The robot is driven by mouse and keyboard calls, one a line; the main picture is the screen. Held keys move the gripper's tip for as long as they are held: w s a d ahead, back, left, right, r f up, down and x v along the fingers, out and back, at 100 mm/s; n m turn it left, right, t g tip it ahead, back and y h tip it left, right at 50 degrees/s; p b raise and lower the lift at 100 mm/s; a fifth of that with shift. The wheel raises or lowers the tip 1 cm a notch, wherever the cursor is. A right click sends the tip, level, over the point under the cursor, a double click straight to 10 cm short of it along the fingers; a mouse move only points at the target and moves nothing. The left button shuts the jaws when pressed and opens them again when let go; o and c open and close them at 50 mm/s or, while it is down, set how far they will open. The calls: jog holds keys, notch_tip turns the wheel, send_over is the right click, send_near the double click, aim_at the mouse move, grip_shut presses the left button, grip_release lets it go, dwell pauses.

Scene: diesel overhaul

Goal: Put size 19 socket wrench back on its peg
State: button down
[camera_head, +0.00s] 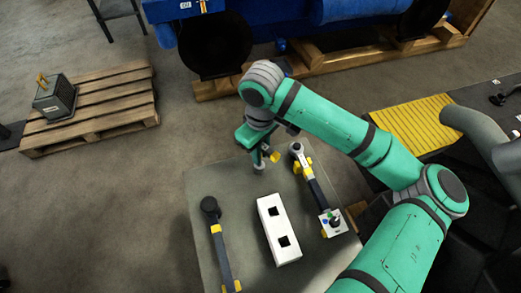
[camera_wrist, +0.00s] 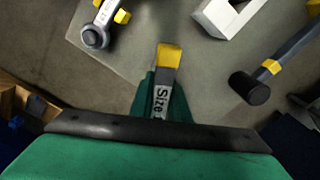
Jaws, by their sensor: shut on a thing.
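My gripper (camera_head: 259,146) is shut on a tool, held over the far end of the grey table. In the wrist view the held tool (camera_wrist: 160,103) has a light label reading "Size" and a yellow end (camera_wrist: 169,56); the number is not readable. In the head view its yellow part (camera_head: 274,157) and a grey end (camera_head: 259,165) show below the gripper. Much of it is hidden by my gripper. No peg can be made out clearly.
The table (camera_head: 203,183) bears a white block (camera_head: 279,227) with two square holes. A black-headed tool (camera_head: 219,245) lies left. A wooden pallet (camera_head: 110,100) stands on the floor.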

jog(key=shift+f, duration=0.7)
jog(key=c, duration=1)
grip_release()
jog(key=shift+c, duration=0.2)
jog(key=shift+r, duration=0.1)
jog(key=shift+r, duration=4.45)
